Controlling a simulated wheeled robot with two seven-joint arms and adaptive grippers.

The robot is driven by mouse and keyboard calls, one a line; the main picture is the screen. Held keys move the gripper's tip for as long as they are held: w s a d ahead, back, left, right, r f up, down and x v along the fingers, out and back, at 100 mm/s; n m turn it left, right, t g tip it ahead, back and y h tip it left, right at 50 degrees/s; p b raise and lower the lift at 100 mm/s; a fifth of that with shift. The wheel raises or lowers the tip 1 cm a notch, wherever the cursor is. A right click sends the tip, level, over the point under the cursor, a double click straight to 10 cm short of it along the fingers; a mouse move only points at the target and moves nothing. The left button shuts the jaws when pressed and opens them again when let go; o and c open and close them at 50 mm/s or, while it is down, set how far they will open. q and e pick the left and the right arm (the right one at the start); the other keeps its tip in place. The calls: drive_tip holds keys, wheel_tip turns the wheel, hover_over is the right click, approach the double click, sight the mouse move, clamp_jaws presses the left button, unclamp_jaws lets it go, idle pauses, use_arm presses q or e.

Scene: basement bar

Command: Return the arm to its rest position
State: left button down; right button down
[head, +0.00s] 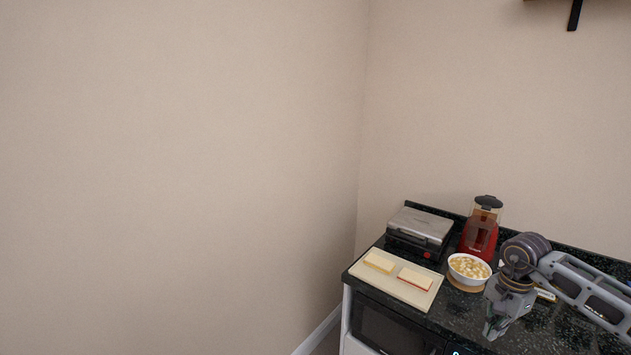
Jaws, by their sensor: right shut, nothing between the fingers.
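My right arm comes in from the right edge over the dark counter (455,309). My right gripper (490,335) points down above the front part of the counter, shut and empty. It is in front of and to the right of a white bowl (468,281) of pale pieces, which stands on a round wooden base. My left gripper and left arm are not in view.
A cream board (404,291) with two pale blocks lies at the counter's left end. Behind it stands a closed silver-and-black press (420,225), with a red blender (480,235) beside it. Walls stand behind and left. A dark shelf bracket (575,14) hangs top right.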

drive_tip(key=w+a+f+m+t+y, duration=0.2)
drive_tip(key=w+a+f+m+y, duration=0.2)
drive_tip(key=a+f+m+y, duration=0.4)
drive_tip(key=w+a+f+m+t+y, duration=0.2)
drive_tip(key=w+a+f+m+y, duration=0.15)
drive_tip(key=a+f+m, duration=0.4)
wheel_tip(320, 180, down, 16)
drive_tip(key=d+m+t+h, duration=0.1)
drive_tip(key=m+t+h, duration=0.2)
drive_tip(key=m+t, duration=0.9)
drive_tip(key=s+d+f+m+g+h, duration=0.2)
drive_tip(key=s+f+m+g+h, duration=0.2)
drive_tip(key=s+f+m, duration=0.7)
drive_tip(key=s+d+f+m+g+h, duration=0.2)
drive_tip(key=s+f+m+g+h, duration=0.15)
drive_tip(key=s+f+m, duration=0.75)
drive_tip(key=s+a+f+m+g, duration=0.2)
drive_tip(key=s+f, duration=0.2)
drive_tip(key=s, duration=0.6)
drive_tip(key=s+a+f+m+g, duration=0.2)
drive_tip(key=s+f, duration=0.3)
drive_tip(key=s, duration=0.5)
drive_tip(key=s+a+f+m+g+h, duration=0.1)
drive_tip(key=s+f, duration=0.4)
drive_tip(key=s, duration=0.5)
drive_tip(key=shift+s+a+m+g, duration=0.15)
drive_tip(key=shift+a+m+g, duration=0.4)
drive_tip(key=shift+a+g, duration=0.65)
